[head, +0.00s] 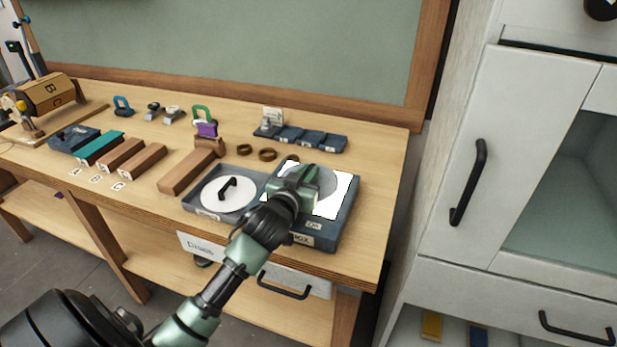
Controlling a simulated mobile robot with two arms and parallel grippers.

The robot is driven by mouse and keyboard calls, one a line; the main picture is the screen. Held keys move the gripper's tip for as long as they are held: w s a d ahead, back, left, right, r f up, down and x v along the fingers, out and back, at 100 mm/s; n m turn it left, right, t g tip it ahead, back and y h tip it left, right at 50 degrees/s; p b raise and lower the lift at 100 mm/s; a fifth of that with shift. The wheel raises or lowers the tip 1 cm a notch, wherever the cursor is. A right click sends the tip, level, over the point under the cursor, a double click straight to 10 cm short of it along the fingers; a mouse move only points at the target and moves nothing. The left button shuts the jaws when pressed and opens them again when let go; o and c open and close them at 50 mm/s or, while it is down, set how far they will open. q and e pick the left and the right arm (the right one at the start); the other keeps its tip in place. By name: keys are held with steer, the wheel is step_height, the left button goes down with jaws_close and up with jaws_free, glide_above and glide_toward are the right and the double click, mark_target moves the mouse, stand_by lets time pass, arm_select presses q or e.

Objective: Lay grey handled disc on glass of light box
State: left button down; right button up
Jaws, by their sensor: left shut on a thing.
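The light box (333,232) stands near the table's front right, its glass (342,196) glowing white. The grey disc (325,180) shows as a grey round patch over the glass, partly hidden behind my left gripper. My left gripper (304,176) is above the glass and shut on the grey disc's handle, which the gripper hides. I cannot tell whether the disc touches the glass or hangs just above it. My right gripper is not in view.
A white disc with a black handle (221,196) lies in the tray (197,207) left of the light box. The table is clear right of the light box.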

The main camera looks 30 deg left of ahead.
arm_select(q)
steer(key=shift+f, duration=0.55)
steer(key=c, duration=1.9)
jaws_free()
steer(key=shift+f, duration=0.2)
steer(key=o, duration=0.4)
steer(key=shift+o, duration=0.2)
steer(key=shift+r, duration=0.15)
steer(key=shift+s+d, duration=0.1)
steer(key=shift+s, duration=0.15)
steer(key=b+v, duration=0.1)
steer(key=v, duration=1)
steer(key=shift+s+d+r, duration=0.1)
steer(key=shift+s+r, duration=0.05)
steer(key=shift+s, duration=0.1)
